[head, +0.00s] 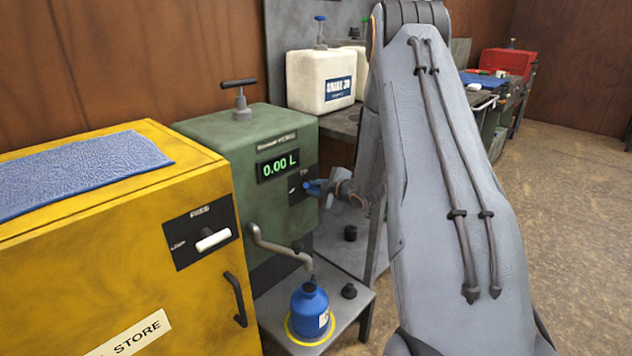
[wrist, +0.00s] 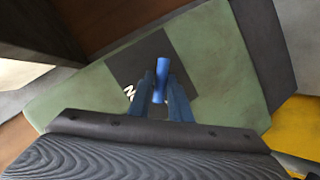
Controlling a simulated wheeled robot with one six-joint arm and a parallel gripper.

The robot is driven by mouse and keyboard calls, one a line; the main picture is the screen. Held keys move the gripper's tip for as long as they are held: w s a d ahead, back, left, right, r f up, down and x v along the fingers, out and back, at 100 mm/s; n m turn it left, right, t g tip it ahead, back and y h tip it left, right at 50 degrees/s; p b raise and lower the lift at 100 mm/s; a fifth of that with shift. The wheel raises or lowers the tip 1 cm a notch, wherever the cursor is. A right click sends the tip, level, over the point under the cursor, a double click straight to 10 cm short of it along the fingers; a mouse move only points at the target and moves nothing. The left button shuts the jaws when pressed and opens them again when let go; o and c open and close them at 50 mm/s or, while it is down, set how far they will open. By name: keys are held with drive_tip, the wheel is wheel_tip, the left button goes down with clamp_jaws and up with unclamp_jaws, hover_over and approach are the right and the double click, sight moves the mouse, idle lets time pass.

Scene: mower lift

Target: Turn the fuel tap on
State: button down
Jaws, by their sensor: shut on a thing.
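The fuel tap is a blue handle on a dark plate on the front of the green fuel dispenser (head: 235,140), below its display reading 0.00 L. In the wrist view the blue tap handle (wrist: 163,68) stands between the fingertips, in front of the dark plate (wrist: 135,62). My gripper (head: 318,188) is at the plate, and its two blue fingers (wrist: 161,88) are shut on the handle. Most of the tap and part of the plate's lettering are hidden by my gripper and arm.
A blue can (head: 309,308) stands in a yellow ring on the low shelf (head: 335,335), under the dispenser's spout (head: 280,246). A yellow cabinet (head: 120,260) with a white lever (head: 213,240) is at left. White containers (head: 318,85) stand on the bench behind.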

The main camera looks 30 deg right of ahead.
drive_tip(key=m+y+p, duration=0.1)
drive_tip(key=p, duration=0.1)
drive_tip(key=m+g+y+p, duration=0.1)
drive_tip(key=m+p, duration=0.1)
drive_tip(key=shift+d+m+p, duration=0.2)
drive_tip(key=shift+m+p, duration=0.1)
drive_tip(key=shift+p, duration=0.1)
drive_tip(key=shift+d+f+m+g+y+p, duration=0.1)
drive_tip(key=shift+m+g+y+p, duration=0.4)
drive_tip(key=shift+m+y, duration=0.9)
drive_tip(key=shift+w, duration=0.1)
drive_tip(key=c, duration=1.7)
unclamp_jaws()
drive_tip(key=shift+o, duration=0.2)
drive_tip(key=shift+d, duration=0.15)
drive_tip(key=shift+s+d+r, duration=0.2)
drive_tip(key=shift+s+r, duration=0.05)
drive_tip(key=shift+s, duration=0.1)
drive_tip(key=v, duration=0.6)
drive_tip(key=shift+s+d, duration=0.15)
drive_tip(key=shift+s, duration=0.2)
